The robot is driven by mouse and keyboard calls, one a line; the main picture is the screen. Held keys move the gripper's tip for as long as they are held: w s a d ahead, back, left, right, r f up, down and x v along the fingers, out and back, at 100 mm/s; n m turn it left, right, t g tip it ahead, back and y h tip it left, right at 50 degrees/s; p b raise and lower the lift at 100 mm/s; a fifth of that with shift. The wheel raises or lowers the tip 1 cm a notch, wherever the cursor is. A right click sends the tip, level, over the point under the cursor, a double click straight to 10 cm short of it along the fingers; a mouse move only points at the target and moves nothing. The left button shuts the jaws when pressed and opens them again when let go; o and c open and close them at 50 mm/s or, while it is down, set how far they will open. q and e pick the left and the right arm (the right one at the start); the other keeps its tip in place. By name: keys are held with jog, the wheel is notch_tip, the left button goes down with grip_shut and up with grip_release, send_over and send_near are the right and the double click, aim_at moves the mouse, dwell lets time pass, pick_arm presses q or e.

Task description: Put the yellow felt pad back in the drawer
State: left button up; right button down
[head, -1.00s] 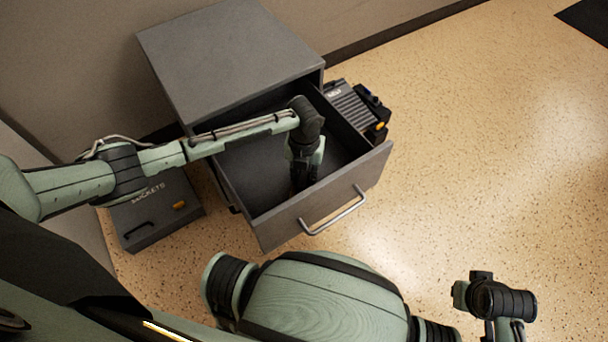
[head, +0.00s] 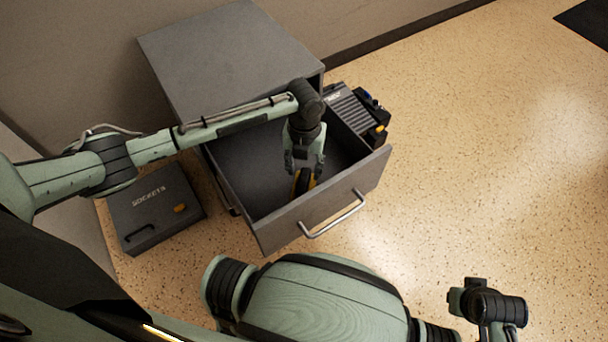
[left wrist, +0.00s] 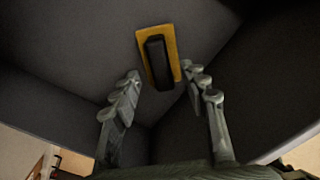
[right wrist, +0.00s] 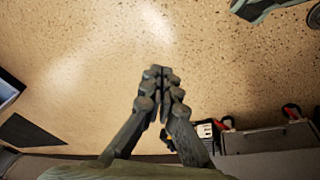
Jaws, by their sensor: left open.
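The yellow felt pad (left wrist: 172,46), with a black block-shaped grip on top, lies on the floor of the open drawer (head: 248,172). In the head view the pad (head: 311,183) shows partly below my left fingers, near the drawer's front panel. My left gripper (head: 304,170) points down inside the drawer, above the pad. In the left wrist view its fingers (left wrist: 162,78) are spread and empty, with the pad just beyond the tips. My right gripper (right wrist: 160,72) has its fingertips together with nothing seen between them, over bare floor.
The drawer's front panel has a metal handle (head: 335,214). The grey cabinet top (head: 230,55) overhangs the drawer's back. A dark case marked SOCKETS (head: 155,207) lies left of the drawer, and a dark ribbed case (head: 352,108) stands at its right.

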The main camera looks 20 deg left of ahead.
aim_at(304, 178)
pick_arm(q)
notch_tip(304, 178, up, 5)
jog(key=shift+r, duration=0.65)
pick_arm(e)
jog(key=shift+a+f, duration=0.15)
jog(key=shift+f, duration=0.8)
jog(key=shift+r, duration=0.1)
pick_arm(q)
jog(key=shift+c, duration=0.6)
pick_arm(e)
jog(key=shift+w, duration=0.1)
